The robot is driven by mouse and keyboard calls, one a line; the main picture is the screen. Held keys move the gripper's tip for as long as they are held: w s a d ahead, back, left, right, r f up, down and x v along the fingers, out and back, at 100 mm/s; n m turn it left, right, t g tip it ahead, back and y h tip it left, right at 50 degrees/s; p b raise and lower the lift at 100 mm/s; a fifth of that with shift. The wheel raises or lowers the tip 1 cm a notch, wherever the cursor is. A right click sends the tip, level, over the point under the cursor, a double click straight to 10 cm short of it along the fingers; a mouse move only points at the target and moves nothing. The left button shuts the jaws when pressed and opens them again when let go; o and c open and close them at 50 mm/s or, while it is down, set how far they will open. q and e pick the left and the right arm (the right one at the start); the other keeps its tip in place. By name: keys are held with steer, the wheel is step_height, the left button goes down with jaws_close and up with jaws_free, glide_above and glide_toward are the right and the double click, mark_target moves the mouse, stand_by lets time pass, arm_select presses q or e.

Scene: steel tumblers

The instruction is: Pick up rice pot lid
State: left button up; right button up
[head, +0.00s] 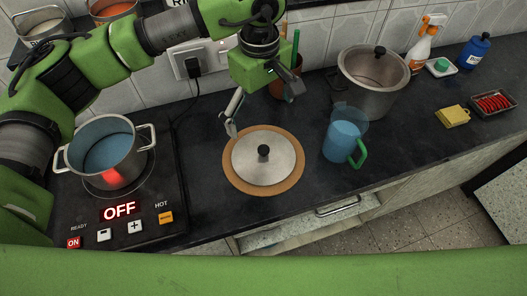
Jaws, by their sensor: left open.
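The rice pot lid (249,164) is a round silver lid with a black knob (263,152). It lies flat, knob up, on a round brown board (233,178) in the middle of the counter. My left gripper (262,108) is open and empty, above and behind the lid. One finger hangs down near the lid's back left edge, and the other is at the right; I cannot tell if it touches the board. The rice pot (113,154) may be the one on the cooker at the left. My right gripper is not in view.
A cooker (140,205) reading OFF is at the left. A blue jug (344,141) with a green handle stands right of the lid, with a steel pot (366,102) behind it. A yellow sponge (452,116) and a tray (507,112) lie farther right. The counter's front edge is close.

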mark_target(264, 149)
arm_select(q)
step_height(264, 149, down, 8)
steer(key=shift+s+p, duration=0.1)
steer(key=shift+p, duration=0.7)
steer(key=shift+s+f+p, duration=0.1)
steer(key=shift+f+p, duration=0.2)
steer(key=shift+f, duration=0.15)
steer(key=f, duration=0.1)
steer(key=f+p, duration=0.1)
steer(key=f, duration=0.1)
steer(key=shift+s+d+f, duration=0.25)
steer(key=shift+f, duration=0.55)
steer(key=shift+c, duration=0.4)
